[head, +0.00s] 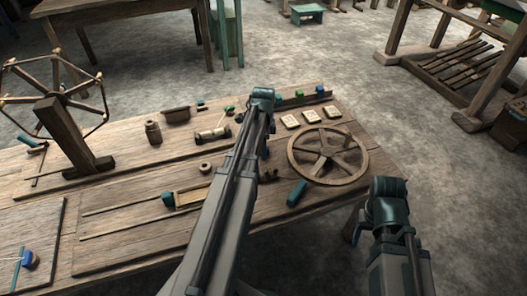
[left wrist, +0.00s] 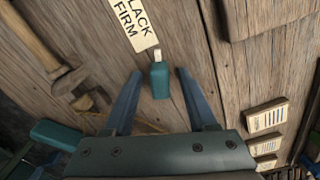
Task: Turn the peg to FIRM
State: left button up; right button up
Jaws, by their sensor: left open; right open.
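In the left wrist view a small teal peg (left wrist: 160,82) with a pale tip stands out against the wooden plank. Its tip points toward a cream label (left wrist: 133,22) on which "LACK" and "FIRM" can be read; the label is cut off by the frame edge. My left gripper (left wrist: 160,72) is open, with one blue finger on each side of the peg and a visible gap to both. In the head view my left arm crosses the bench and hides its gripper and the peg. Only my right arm shows at the lower right; its gripper cannot be made out.
The bench holds a spoked wheel (head: 328,154), a teal block (head: 297,193), several cards (head: 290,121), a dark jar (head: 153,132) and a wheel-like winder (head: 60,92). In the left wrist view a wooden-handled tool (left wrist: 33,36) lies at left and cards (left wrist: 267,117) at right.

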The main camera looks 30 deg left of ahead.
pick_arm(q)
grip_shut()
jog(key=shift+n, duration=0.3)
jog(key=n, duration=0.3)
jog(key=shift+n, duration=0.3)
jog(key=shift+s+n, duration=0.1)
jog(key=shift+n, duration=1.6)
